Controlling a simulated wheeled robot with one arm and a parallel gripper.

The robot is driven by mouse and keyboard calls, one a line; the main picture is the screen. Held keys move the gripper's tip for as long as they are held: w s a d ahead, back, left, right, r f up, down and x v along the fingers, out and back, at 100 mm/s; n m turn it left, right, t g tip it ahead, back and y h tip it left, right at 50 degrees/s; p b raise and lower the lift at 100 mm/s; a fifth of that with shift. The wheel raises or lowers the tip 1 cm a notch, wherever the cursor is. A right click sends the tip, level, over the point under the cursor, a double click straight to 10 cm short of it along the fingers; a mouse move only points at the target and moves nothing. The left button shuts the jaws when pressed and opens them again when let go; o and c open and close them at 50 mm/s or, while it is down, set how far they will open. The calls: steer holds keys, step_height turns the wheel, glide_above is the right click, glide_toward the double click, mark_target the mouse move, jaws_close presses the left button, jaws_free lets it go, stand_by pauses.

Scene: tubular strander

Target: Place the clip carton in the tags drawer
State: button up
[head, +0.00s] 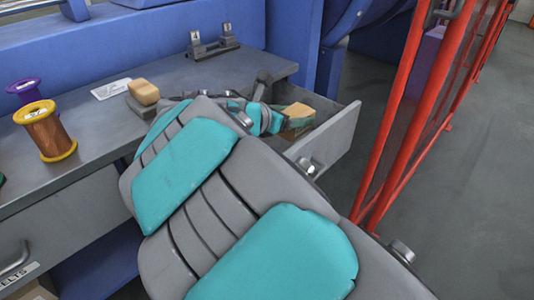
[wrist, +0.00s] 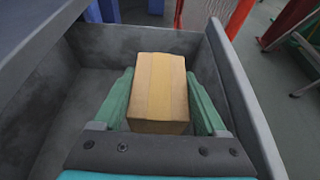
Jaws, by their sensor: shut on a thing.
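The clip carton, a tan box with a lighter tape band (wrist: 158,90), is between the two green fingers of my gripper (wrist: 158,84) in the wrist view. My gripper is shut on it. The carton also shows in the head view (head: 298,112), partly hidden by my gripper. An open grey drawer (head: 335,138) surrounds the carton; its walls show in the wrist view (wrist: 235,85). The carton is within the drawer's outline, near its right wall. I cannot tell whether it touches the floor. No label shows on this drawer, and my arm hides much of it.
The grey worktop (head: 95,125) carries a yellow-flanged copper spool (head: 45,130), a purple-flanged spool (head: 25,88), a tan-topped block (head: 144,92) and a white card (head: 110,89). A shut drawer marked BELTS (head: 60,225) is at left. Red fencing (head: 395,120) stands right.

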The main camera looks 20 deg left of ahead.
mark_target(292, 141)
steer(key=shift+f+b, duration=0.55)
steer(key=shift+f, duration=3.45)
steer(key=shift+f, duration=0.1)
steer(key=o, duration=1.6)
steer(key=shift+d, duration=0.1)
steer(key=shift+c, duration=0.2)
steer(key=shift+s+r, duration=0.1)
steer(key=shift+r, duration=0.1)
steer(key=p+v, duration=0.6)
steer(key=v, duration=0.5)
steer(key=shift+s+a+r, duration=0.1)
steer(key=shift+s+a, duration=0.15)
steer(key=shift+s, duration=0.05)
